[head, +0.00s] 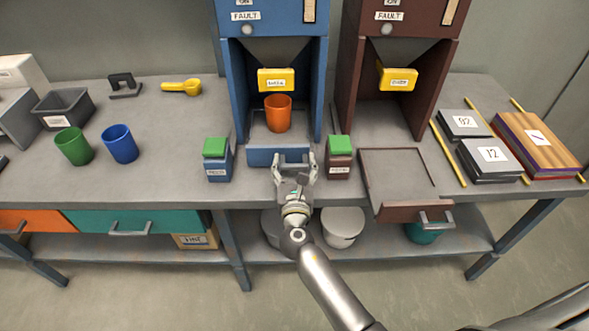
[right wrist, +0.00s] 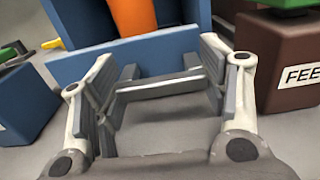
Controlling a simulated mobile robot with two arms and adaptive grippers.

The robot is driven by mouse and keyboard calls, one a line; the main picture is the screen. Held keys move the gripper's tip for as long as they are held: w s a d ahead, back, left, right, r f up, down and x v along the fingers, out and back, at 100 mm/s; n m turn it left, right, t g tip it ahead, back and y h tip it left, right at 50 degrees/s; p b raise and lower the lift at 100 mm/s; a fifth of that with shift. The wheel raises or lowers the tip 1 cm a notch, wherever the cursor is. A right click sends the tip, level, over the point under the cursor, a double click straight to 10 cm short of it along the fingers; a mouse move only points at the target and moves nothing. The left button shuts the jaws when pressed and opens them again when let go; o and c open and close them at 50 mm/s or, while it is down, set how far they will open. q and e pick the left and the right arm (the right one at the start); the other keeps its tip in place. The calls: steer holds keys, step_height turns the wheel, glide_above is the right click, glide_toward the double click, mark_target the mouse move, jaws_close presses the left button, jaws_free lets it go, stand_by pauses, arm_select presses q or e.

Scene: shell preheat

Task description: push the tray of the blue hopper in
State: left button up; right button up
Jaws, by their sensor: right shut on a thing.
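The blue hopper (head: 234,95) stands at the back middle of the bench. Its blue tray (head: 262,158) has its front panel near the foot of the hopper, and an orange cup (head: 278,113) stands on it under the yellow chute. My right gripper (head: 295,168) is at the tray's front, its fingers at the two ends of the grey handle (right wrist: 160,86), shut on it. The blue tray front (right wrist: 130,54) and the lower part of the orange cup (right wrist: 133,16) show just beyond the handle in the right wrist view. My left gripper is not in view.
A blue green-topped box (head: 217,170) and a brown green-topped box (head: 339,167) flank the gripper closely. The brown hopper's tray (head: 408,213) is pulled out at right. Green (head: 73,147) and blue (head: 121,143) cups stand at left.

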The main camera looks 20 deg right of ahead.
steer(key=x, duration=0.3)
steer(key=shift+s+r, duration=0.1)
steer(key=shift+r, duration=0.05)
steer(key=o, duration=1.4)
steer(key=shift+w, duration=0.2)
steer(key=shift+o, duration=0.2)
steer(key=shift+s, duration=0.1)
steer(key=shift+s, duration=0.1)
steer(key=v, duration=1.2)
